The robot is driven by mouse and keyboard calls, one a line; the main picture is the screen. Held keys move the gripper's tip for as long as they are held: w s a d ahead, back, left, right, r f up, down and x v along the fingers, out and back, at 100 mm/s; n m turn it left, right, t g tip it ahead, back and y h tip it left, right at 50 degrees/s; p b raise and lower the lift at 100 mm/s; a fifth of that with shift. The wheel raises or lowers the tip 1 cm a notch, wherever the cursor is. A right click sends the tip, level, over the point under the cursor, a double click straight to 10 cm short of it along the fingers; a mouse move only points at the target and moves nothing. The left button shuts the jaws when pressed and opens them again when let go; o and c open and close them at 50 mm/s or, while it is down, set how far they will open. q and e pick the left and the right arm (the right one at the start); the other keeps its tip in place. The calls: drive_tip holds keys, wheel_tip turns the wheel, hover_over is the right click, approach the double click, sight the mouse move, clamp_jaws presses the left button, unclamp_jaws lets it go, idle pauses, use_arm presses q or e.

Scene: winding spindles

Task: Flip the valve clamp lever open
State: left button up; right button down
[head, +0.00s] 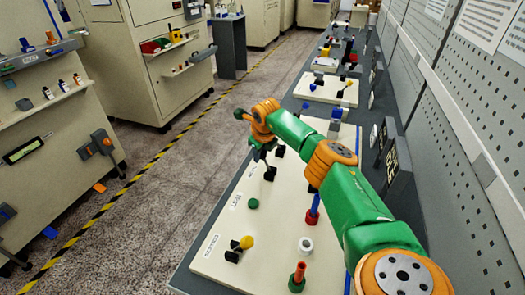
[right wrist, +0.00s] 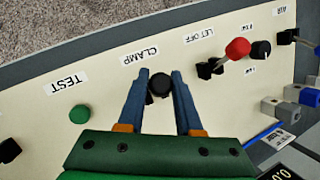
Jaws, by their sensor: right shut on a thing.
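The clamp lever shows in the right wrist view as a round black knob (right wrist: 160,85) just below the CLAMP label (right wrist: 139,55) on the cream panel. My right gripper (right wrist: 160,76) has its two blue fingers on either side of this knob, shut on it. The lever's shaft and base are hidden under the knob and fingers. In the head view my right gripper (head: 266,157) points down at the panel (head: 280,215), beyond the green button (head: 253,203). The lever's angle cannot be read clearly. My left gripper is not in view.
The TEST label (right wrist: 66,82) and green button (right wrist: 79,115) are on one side of the knob. A red-knobbed lever (right wrist: 237,48) by LET OFF is on the other. A yellow-knobbed lever (head: 246,242) and red-orange post (head: 299,273) stand nearer. A perforated wall (head: 470,140) borders the right.

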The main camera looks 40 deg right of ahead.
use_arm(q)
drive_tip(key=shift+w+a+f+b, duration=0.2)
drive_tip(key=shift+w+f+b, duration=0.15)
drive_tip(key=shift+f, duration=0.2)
use_arm(e)
drive_tip(key=shift+w+a+f+g, duration=0.15)
drive_tip(key=shift+w+g, duration=0.2)
drive_tip(key=shift+g, duration=0.05)
drive_tip(key=shift+h, duration=0.3)
drive_tip(key=c, duration=0.6)
unclamp_jaws()
drive_tip(key=shift+f, duration=0.1)
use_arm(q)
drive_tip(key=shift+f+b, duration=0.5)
use_arm(e)
drive_tip(key=v, duration=0.7)
drive_tip(key=shift+w, duration=0.1)
